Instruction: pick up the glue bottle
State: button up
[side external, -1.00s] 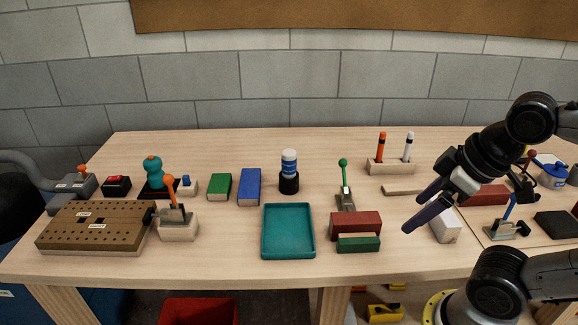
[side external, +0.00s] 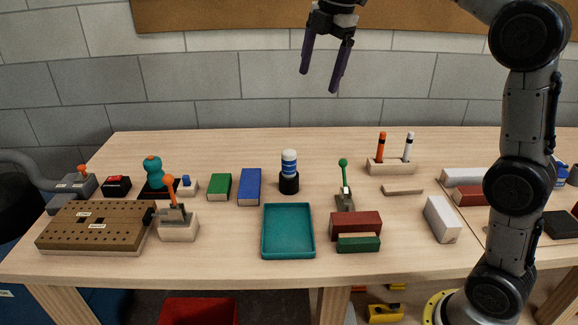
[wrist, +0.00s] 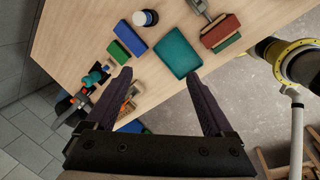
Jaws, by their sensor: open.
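A white bottle with a blue label, seemingly the glue bottle (side external: 289,160), stands upright in a black round holder (side external: 289,184) near the middle of the table. In the wrist view the bottle (wrist: 148,17) shows at the top edge, seen from above. My gripper (side external: 319,80) is high above the table, over and slightly right of the bottle in the side view. Its two dark fingers point down, apart, with nothing between them. In the wrist view the open fingers (wrist: 159,77) frame the table's edge and teal tray.
The teal tray (side external: 288,232) lies in front of the bottle. Blue (side external: 250,186) and green (side external: 220,187) blocks lie left of it. A green-handled clamp (side external: 344,185) and a marker stand (side external: 391,167) are to the right. Air around my gripper is clear.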

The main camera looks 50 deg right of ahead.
jog(key=w+d+f+n, duration=0.1)
jog(key=w+d+f, duration=0.1)
jog(key=w+f, duration=0.3)
jog(key=g, duration=0.2)
send_over(289, 162)
notch_tip(289, 162, down, 6)
jog(key=shift+g, duration=0.4)
jog(key=f, duration=0.2)
jog(key=w+d+f, duration=0.1)
jog(key=f, duration=0.1)
jog(key=d+f, duration=0.1)
jog(key=f, duration=0.1)
jog(key=shift+w+d+f, duration=0.15)
jog(key=shift+w+f, duration=0.05)
jog(key=shift+f, duration=0.05)
notch_tip(289, 162, down, 7)
jog(key=shift+r, duration=0.15)
jog(key=shift+a+f, duration=0.2)
jog(key=shift+f, duration=1.35)
jog(key=shift+a+f, duration=0.2)
jog(key=shift+f, duration=1.35)
grip_shut()
jog(key=shift+r, duration=0.15)
